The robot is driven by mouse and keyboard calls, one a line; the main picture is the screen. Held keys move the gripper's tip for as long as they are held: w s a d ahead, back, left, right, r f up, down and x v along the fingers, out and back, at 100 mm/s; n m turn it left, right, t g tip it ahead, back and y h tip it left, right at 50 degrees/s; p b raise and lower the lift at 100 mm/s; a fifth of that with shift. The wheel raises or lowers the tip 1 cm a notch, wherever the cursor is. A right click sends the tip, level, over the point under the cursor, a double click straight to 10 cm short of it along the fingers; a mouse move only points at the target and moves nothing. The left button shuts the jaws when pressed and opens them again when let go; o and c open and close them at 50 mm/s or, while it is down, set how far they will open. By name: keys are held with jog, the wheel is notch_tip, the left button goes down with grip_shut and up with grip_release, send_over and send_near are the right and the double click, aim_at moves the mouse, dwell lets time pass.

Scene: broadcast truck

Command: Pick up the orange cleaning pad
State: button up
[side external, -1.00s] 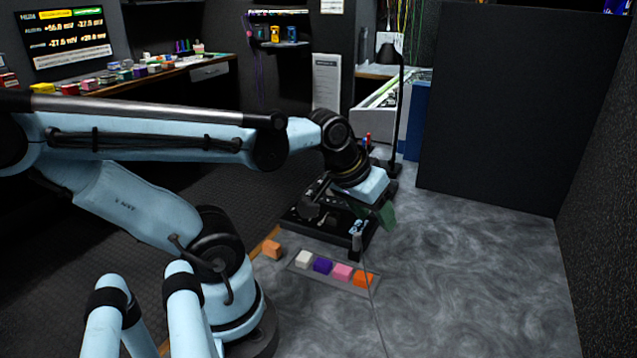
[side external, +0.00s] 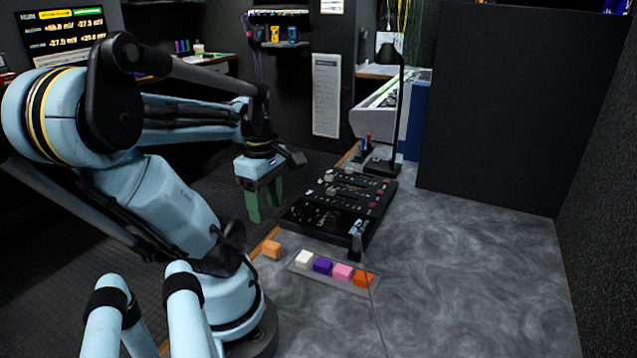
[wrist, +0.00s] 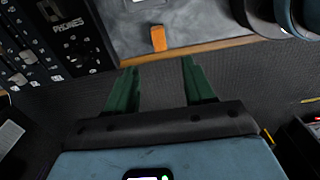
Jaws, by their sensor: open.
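A lone light-orange block (side external: 271,249) sits on the grey worktop near its wooden edge; it also shows in the wrist view (wrist: 158,38). A darker orange block (side external: 363,279) sits at the right end of a shallow grey tray (side external: 331,281). I cannot tell from shape alone which one is the cleaning pad. My gripper (side external: 264,208) has green fingers pointing down, open and empty, above and behind the lone block. In the wrist view the lone block lies beyond the gap between the fingertips (wrist: 159,66), apart from them.
White (side external: 304,258), purple (side external: 323,265) and pink (side external: 343,272) blocks share the tray. A black control panel (side external: 335,230) with knobs lies behind the tray, right of my gripper. A thin cable (side external: 372,305) crosses the worktop. The worktop's right side is clear.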

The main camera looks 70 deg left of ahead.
aim_at(272, 245)
jog(key=shift+w+d+f, duration=0.1)
jog(key=shift+f, duration=2.5)
jog(key=shift+w+d+f, duration=0.1)
jog(key=shift+f, duration=2.45)
grip_shut()
